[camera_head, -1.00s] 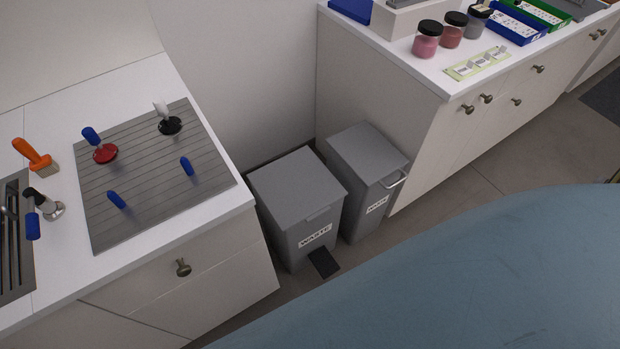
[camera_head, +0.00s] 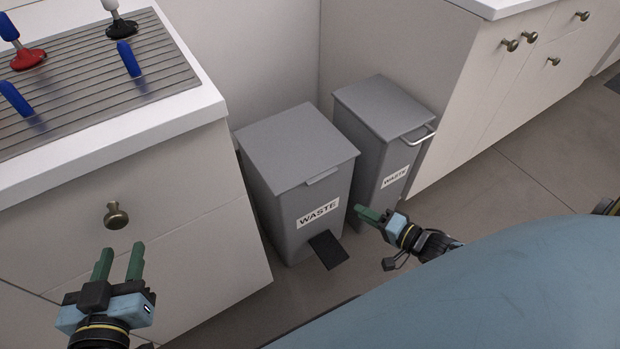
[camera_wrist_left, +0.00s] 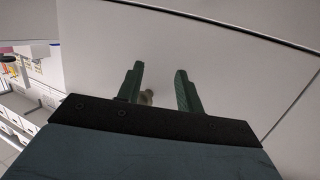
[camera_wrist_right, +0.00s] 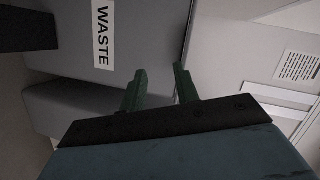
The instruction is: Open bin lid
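Two grey waste bins stand side by side on the floor between the cabinets. The left bin (camera_head: 290,195) has a flat, shut lid (camera_head: 297,147) with a small front lip, a WASTE label and a black pedal (camera_head: 328,250). The right bin (camera_head: 385,165) is narrower, with a shut lid (camera_head: 382,105) and a pale bar handle (camera_head: 418,136). My left gripper (camera_head: 119,262) is open and empty before the left cabinet's drawer. My right gripper (camera_head: 368,214) is in front of the bins, apart from them; its fingers show open and empty in the right wrist view (camera_wrist_right: 160,85).
The left counter holds a ribbed drain mat (camera_head: 80,85) with blue-handled tools. A drawer knob (camera_head: 116,215) sticks out close to my left gripper. The right cabinet (camera_head: 490,80) stands beside the narrow bin. The floor (camera_head: 510,190) to the right is clear.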

